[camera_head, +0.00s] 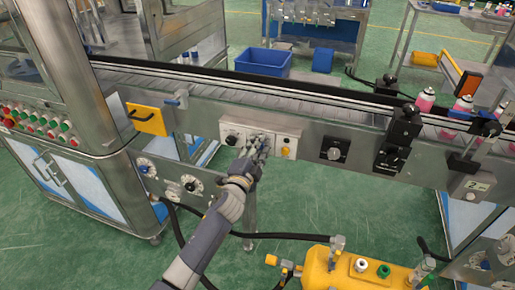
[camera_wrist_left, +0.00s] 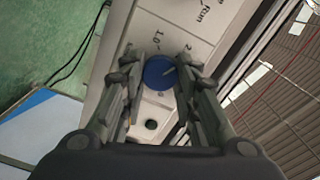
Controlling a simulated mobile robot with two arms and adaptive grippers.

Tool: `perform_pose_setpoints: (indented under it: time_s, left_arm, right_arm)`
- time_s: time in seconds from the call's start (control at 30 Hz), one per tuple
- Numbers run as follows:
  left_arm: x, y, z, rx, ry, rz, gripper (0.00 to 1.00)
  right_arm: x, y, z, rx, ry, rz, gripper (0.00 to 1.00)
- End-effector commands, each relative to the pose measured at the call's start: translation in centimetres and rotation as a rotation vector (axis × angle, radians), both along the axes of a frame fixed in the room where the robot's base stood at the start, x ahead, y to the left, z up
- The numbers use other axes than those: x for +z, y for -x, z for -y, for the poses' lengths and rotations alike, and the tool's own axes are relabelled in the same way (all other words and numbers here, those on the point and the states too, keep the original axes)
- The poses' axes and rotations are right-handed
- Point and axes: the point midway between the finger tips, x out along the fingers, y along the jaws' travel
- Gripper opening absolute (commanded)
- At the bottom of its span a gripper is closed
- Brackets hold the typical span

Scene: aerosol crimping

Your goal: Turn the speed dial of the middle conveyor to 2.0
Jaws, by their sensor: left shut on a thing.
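The middle conveyor (camera_head: 330,112) runs across the view, with white control panels on its front side. My left gripper (camera_head: 262,143) reaches up to these panels from below. In the left wrist view my gripper's two fingers (camera_wrist_left: 160,85) are closed around a round blue dial (camera_wrist_left: 158,72) with a pale pointer line. The pointer's exact reading is too small to tell. My right gripper is not in view.
A black knob (camera_head: 232,139) is left of my gripper, and a panel with a yellow knob (camera_head: 286,151) is right of it. A yellow tank (camera_head: 350,270) stands below. Pink bottles (camera_head: 426,99) are on the belt at right.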

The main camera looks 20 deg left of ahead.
Motion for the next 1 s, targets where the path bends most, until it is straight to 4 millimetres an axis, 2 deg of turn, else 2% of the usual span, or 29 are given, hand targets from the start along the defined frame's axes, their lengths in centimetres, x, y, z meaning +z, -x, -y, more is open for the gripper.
perform_pose_setpoints:
  time_s: [0.43,0.47,0.53,0.87,1.0]
  left_arm:
    - [-0.08,0.01,0.04,-0.001,-0.009,-0.002,0.05]
    - [-0.08,0.01,0.04,-0.001,-0.009,-0.002,0.33]
    - [-0.08,0.01,0.03,0.000,-0.009,-0.001,0.49]
    - [-0.04,0.04,0.01,0.000,-0.008,-0.001,0.49]
    - [-0.05,0.70,-0.01,-0.001,-0.009,0.001,0.49]
  right_arm:
    - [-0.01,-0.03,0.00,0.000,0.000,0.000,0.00]
    - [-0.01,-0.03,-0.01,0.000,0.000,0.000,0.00]
    - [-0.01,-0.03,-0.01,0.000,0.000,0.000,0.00]
    - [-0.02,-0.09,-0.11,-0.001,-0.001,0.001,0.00]
    - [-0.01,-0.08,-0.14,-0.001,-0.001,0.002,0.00]
